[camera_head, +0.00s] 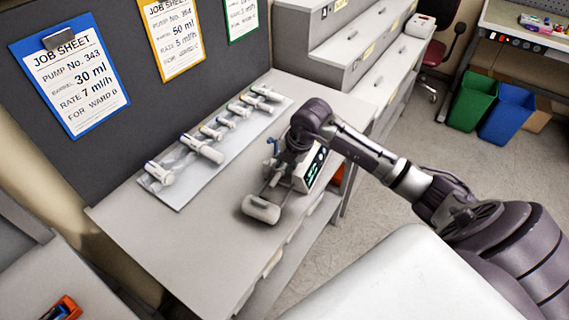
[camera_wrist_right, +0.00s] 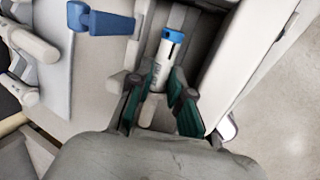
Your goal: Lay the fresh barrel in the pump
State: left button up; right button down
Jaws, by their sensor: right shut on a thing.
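The infusion pump (camera_head: 312,168) stands on the grey bench, with a lit screen on its right side and a pale rounded block (camera_head: 261,209) at its near end. My right gripper (camera_wrist_right: 161,88) is over the pump and shut on a white barrel (camera_wrist_right: 160,70) with a blue end. In the right wrist view the barrel lies along the pump's dark channel (camera_wrist_right: 180,40); I cannot tell whether it touches the bottom. A blue lever (camera_wrist_right: 105,22) sticks out beside the channel. In the head view my arm hides the barrel. My left gripper is not in view.
A pale board (camera_head: 195,180) with several syringe barrels lies along the back of the bench (camera_head: 150,235). Job sheets (camera_head: 69,73) hang on the dark panel behind. Bare bench lies in front of the board. Grey drawers (camera_head: 345,40) stand beyond the bench.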

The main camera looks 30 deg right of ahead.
jog(key=shift+s+f+b, duration=0.2)
jog(key=shift+s+f, duration=0.1)
jog(key=shift+f, duration=0.25)
jog(key=shift+s+f+b, duration=0.15)
jog(key=shift+s+f, duration=0.15)
jog(key=shift+f, duration=0.2)
jog(key=c, duration=1)
grip_release()
jog(key=shift+a, duration=0.1)
jog(key=shift+w+r+p, duration=0.15)
jog(key=shift+r+p, duration=0.35)
jog(key=shift+d+r+p, duration=0.2)
jog(key=shift+r+p, duration=0.2)
jog(key=shift+r, duration=0.25)
jog(key=shift+d+r+p, duration=0.15)
jog(key=shift+r+p, duration=0.25)
jog(key=shift+r, duration=0.2)
jog(key=shift+w+a+r+p, duration=0.1)
jog(key=shift+r+p, duration=0.6)
jog(key=shift+r, duration=0.35)
jog(key=shift+w+r+p, duration=0.1)
jog(key=shift+r+p, duration=0.55)
jog(key=shift+r, duration=0.35)
